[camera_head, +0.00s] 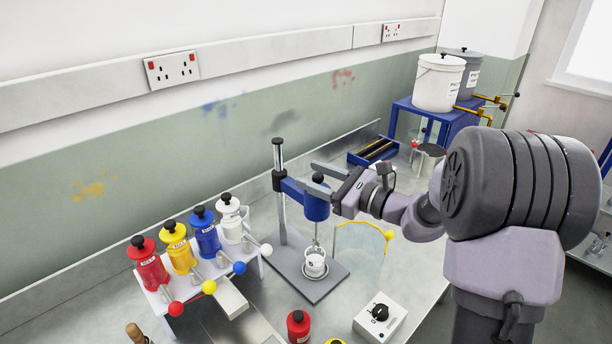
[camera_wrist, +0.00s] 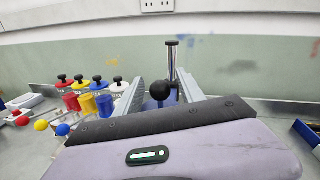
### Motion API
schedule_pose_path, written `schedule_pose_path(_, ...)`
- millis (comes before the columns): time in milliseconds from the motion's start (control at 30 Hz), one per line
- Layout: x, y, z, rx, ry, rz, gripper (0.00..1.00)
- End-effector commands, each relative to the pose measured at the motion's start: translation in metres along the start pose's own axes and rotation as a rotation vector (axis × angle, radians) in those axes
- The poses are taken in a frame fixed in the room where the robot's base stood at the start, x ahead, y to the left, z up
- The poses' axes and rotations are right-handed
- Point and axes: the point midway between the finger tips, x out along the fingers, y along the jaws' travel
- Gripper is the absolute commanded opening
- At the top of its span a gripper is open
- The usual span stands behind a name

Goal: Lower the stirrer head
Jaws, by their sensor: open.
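The stirrer head (camera_head: 316,203) is a blue cylinder on a blue arm, clamped to an upright metal post (camera_head: 279,158). Its thin shaft points down into a white cup (camera_head: 315,262) on the grey stand base (camera_head: 294,276). A black ball knob (camera_head: 318,177) tops the head; it also shows in the wrist view (camera_wrist: 160,90). My gripper (camera_head: 322,169) is at the height of the knob. Its two jaws (camera_wrist: 166,88) are open, one on each side of the knob, with gaps visible in the wrist view.
A rack with red, yellow, blue and white bottles (camera_head: 207,239) and ball-ended levers stands left. A control box with a black dial (camera_head: 380,317) and a red bottle (camera_head: 298,326) are in front. A blue tray (camera_head: 374,152) and a white tub (camera_head: 438,82) are behind. A clear curved guard (camera_head: 362,240) stands right of the stirrer.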

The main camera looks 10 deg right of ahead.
Motion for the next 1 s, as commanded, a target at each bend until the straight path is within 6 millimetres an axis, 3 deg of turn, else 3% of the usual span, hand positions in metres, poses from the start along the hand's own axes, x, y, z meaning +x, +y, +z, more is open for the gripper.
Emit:
schedule_pose_path(200, 0.022, 0.0, 0.0, 0.0, -0.001, 0.0, 0.46)
schedule_pose_path(467, 0.024, 0.0, 0.0, 0.0, 0.0, 0.0, 0.46)
schedule_pose_path(700, 0.023, 0.0, 0.0, 0.0, 0.0, 0.0, 0.01)
schedule_pose_path(1000, 0.023, 0.0, 0.0, 0.0, 0.0, 0.0, 0.0)
